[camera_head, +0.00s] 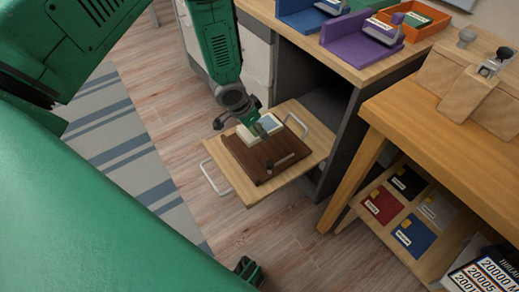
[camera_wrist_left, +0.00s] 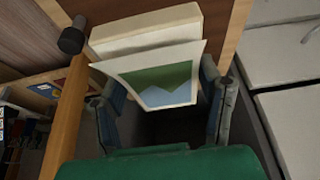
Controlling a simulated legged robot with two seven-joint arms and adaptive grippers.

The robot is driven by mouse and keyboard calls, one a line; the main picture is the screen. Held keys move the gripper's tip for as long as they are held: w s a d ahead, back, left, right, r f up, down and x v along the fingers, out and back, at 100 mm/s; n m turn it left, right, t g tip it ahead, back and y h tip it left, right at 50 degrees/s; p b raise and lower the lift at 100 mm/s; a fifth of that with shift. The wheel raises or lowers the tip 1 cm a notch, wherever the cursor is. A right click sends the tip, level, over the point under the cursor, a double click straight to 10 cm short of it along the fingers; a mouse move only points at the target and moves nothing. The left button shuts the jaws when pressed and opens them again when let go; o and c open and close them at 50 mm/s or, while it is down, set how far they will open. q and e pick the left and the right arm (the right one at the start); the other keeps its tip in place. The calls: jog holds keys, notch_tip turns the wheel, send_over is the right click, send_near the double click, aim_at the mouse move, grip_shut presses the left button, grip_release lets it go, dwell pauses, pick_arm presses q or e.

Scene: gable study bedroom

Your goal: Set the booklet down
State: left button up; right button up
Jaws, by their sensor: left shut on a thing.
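The booklet (camera_head: 269,124) has a pale cover with a green and blue picture. My left gripper (camera_head: 243,116) is shut on it above a dark brown wooden board (camera_head: 262,167). In the left wrist view the booklet (camera_wrist_left: 165,85) is tilted between the fingers of the left gripper (camera_wrist_left: 160,112). A cream block (camera_wrist_left: 145,30) is just behind it; I cannot tell whether they touch. The board lies on a light wooden tray (camera_head: 236,192) with metal handles. A dark fingertip part, seemingly of my right gripper (camera_head: 248,270), shows at the bottom edge; its opening is hidden.
A grey open cabinet (camera_head: 340,118) is right behind the tray. A wooden workbench (camera_head: 440,130) stands to the right, with several booklets on its lower shelf (camera_head: 425,262). Floor is free left of the tray.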

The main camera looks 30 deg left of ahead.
aim_at(259, 149)
pick_arm(q)
notch_tip(259, 149, down, 9)
jog(key=b, duration=0.3)
jog(key=shift+c, duration=0.6)
jog(key=o, duration=1.3)
